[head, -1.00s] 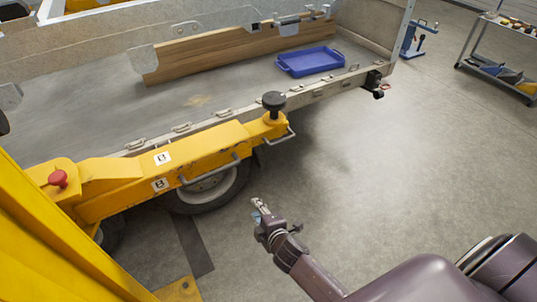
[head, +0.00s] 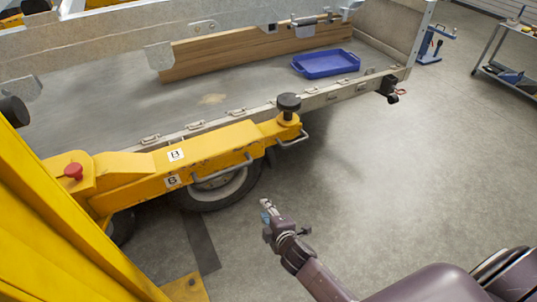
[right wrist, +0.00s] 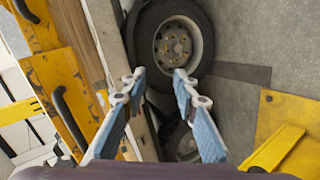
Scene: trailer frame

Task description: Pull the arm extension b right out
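The arm extension b (head: 205,160) is a yellow beam with two white "B" labels, lying along the trailer's side. A grey bar handle (head: 222,169) runs along its near side, and another handle (head: 293,140) is at its far end below a black round knob (head: 289,102). My right gripper (head: 267,209) is in front of the beam, apart from it, over the floor. In the right wrist view its blue-padded fingers (right wrist: 158,85) are spread with nothing between them; yellow beam parts (right wrist: 55,95) show to their left. My left gripper is not in view.
A wheel (head: 222,187) sits under the beam. A yellow post (head: 60,235) fills the lower left. The trailer bed (head: 110,105) carries a blue tray (head: 326,63). A cart (head: 510,65) stands far right.

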